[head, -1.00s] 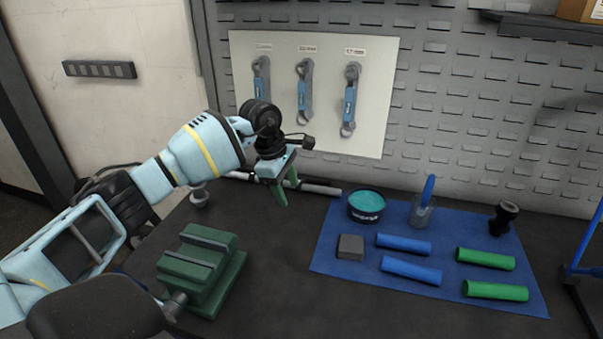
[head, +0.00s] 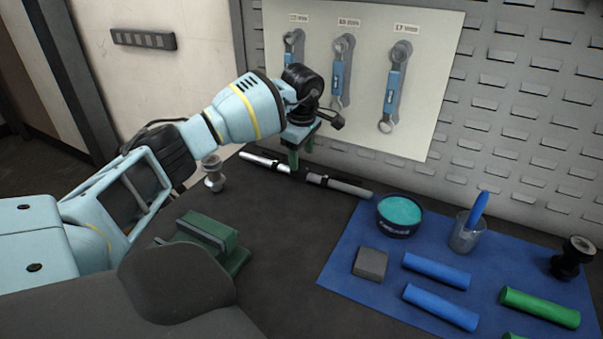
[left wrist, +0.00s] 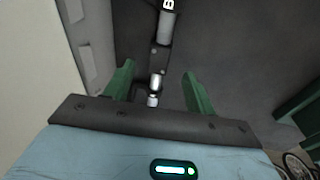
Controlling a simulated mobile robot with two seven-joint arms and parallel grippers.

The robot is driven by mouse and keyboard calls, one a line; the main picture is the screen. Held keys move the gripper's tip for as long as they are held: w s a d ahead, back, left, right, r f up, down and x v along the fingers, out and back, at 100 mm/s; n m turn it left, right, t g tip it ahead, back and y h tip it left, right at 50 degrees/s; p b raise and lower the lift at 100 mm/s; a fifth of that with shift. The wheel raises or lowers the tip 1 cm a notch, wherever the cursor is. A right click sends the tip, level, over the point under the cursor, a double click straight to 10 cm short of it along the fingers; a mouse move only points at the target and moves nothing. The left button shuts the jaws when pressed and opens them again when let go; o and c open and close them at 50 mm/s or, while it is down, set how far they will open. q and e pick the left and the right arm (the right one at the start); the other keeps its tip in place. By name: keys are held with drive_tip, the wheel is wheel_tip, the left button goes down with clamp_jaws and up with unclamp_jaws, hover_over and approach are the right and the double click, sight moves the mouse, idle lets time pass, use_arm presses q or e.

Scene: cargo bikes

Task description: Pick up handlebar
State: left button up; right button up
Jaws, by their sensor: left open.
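The handlebar (head: 347,188) is a thin silver and black bar lying on the dark bench, close to the wall. My left gripper (head: 301,157) is over the middle part of the bar, with its green fingers open and pointing down. In the left wrist view the handlebar (left wrist: 167,27) runs between the two open fingers of my left gripper (left wrist: 158,69). I see no finger touching it. The fingers hide a short part of the bar in the head view. My right gripper is not in view.
A green vise (head: 207,232) stands at the left front. A blue mat (head: 343,265) at the right carries a teal tin (head: 400,215), a grey block (head: 370,264), blue grips (head: 436,270) and green grips (head: 540,307). Wrenches (head: 392,88) hang on the wall panel behind.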

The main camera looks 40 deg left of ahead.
sight(300, 169)
use_arm(q)
drive_tip(key=shift+w+a+f, duration=0.1)
drive_tip(key=shift+a+f, duration=0.1)
drive_tip(key=shift+f, duration=0.6)
drive_tip(key=shift+w+a+f, duration=0.1)
drive_tip(key=shift+a+f, duration=0.05)
drive_tip(key=shift+f, duration=0.7)
drive_tip(key=shift+a+f, duration=0.2)
drive_tip(key=shift+f, duration=0.6)
clamp_jaws()
